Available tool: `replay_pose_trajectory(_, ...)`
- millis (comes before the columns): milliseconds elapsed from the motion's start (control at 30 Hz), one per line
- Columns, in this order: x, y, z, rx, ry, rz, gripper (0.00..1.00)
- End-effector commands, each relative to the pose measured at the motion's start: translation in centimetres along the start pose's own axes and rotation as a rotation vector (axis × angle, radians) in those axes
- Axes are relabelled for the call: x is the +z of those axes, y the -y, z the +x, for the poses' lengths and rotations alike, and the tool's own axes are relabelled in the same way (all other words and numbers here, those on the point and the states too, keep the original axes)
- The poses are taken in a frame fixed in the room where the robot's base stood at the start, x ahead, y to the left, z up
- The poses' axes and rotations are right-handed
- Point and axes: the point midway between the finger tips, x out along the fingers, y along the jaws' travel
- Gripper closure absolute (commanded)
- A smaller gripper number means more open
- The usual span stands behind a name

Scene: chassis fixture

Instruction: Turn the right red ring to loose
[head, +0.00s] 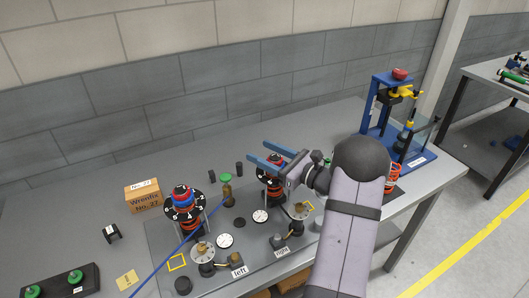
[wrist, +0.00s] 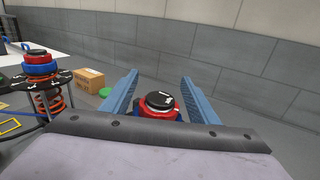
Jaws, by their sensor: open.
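The right red ring (wrist: 149,110) shows in the wrist view under a black cap (wrist: 160,99) with a white mark. A little blue shows below it; its lower part is hidden by my gripper's body. In the head view the right stack's top (head: 276,158) is partly hidden by my gripper. My gripper (head: 259,152) is open, with its two blue fingers on either side of the stack top. In the wrist view, gaps show between the red ring and both fingers (wrist: 160,77). The left stack has its own red and blue rings (head: 183,198).
A plate labelled left and right carries dials, knobs and both stacks. A blue cable (head: 165,262) runs at the left. A cardboard box (head: 144,195) stands behind left. A blue press frame (head: 376,105) stands at the right. A green-topped part (head: 226,178) stands between the stacks.

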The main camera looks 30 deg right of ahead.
Motion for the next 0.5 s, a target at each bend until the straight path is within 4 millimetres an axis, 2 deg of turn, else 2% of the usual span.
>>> replay_pose_trajectory(67, -0.01, 0.0, -0.01, 0.0, 0.0, 0.0, 0.48)
replay_pose_trajectory(200, -0.01, -0.01, -0.02, 0.0, 0.0, 0.0, 0.81)
replay_pose_trajectory(233, -0.01, -0.01, -0.02, 0.0, 0.0, 0.0, 0.87)
replay_pose_trajectory(500, -0.05, -0.03, -0.03, 0.014, 0.0, -0.001, 0.87)
